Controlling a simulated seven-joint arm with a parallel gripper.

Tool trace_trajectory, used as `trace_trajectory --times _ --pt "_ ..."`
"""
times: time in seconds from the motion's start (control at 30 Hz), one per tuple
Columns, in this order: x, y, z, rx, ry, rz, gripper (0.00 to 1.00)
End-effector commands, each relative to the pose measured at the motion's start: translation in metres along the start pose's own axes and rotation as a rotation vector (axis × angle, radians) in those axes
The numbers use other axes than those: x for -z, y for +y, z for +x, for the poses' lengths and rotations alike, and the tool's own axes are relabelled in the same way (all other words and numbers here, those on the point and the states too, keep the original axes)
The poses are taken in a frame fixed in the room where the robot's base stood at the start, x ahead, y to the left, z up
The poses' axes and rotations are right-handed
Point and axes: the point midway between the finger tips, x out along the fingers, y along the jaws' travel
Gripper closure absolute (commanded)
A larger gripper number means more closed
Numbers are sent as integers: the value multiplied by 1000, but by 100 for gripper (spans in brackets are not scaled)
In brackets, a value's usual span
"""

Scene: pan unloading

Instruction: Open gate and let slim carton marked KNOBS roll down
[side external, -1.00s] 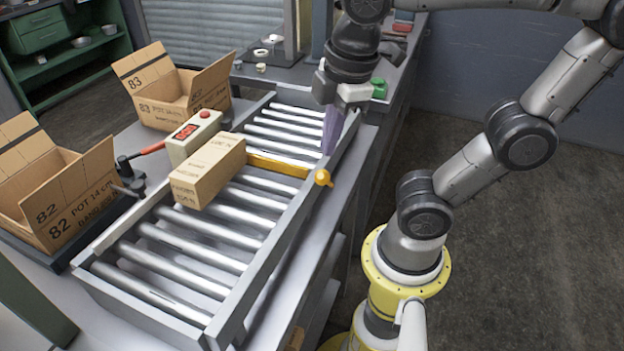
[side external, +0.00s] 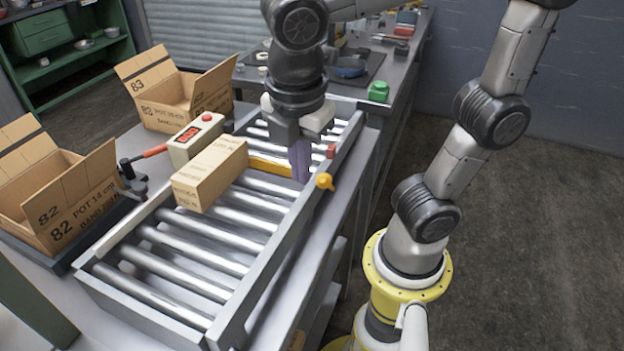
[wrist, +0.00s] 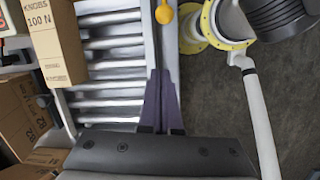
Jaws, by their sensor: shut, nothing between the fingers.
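The slim carton (side external: 212,174) lies on the rollers against the left part of the yellow gate bar (side external: 270,167). In the wrist view the carton (wrist: 58,45) is at upper left, its end reading KNOBS 100 N. The gate's yellow knob (side external: 325,181) sits at the right rail and shows in the wrist view (wrist: 164,13). My gripper (side external: 300,178) is shut and empty, its purple fingers pointing down beside the bar's right part, left of the right rail. They also show in the wrist view (wrist: 160,76), short of the knob. I cannot tell whether they touch the bar.
A control box (side external: 193,140) with a red button and display stands at the left rail. Open cartons marked 82 (side external: 60,205) and 83 (side external: 172,100) stand left of the roller track (side external: 283,238). A small red part (side external: 331,151) sits on the right rail. The near rollers are clear.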

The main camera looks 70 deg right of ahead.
Motion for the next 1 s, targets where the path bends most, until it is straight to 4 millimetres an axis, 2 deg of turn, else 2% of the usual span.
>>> trace_trajectory --times 0.17,0.6,0.8,1.0 --pt "-1 0 19 3 -4 2 100" --pt "-2 -1 102 4 -4 2 100" --pt "-28 0 89 0 0 6 100" --pt "-38 0 85 0 0 3 100"
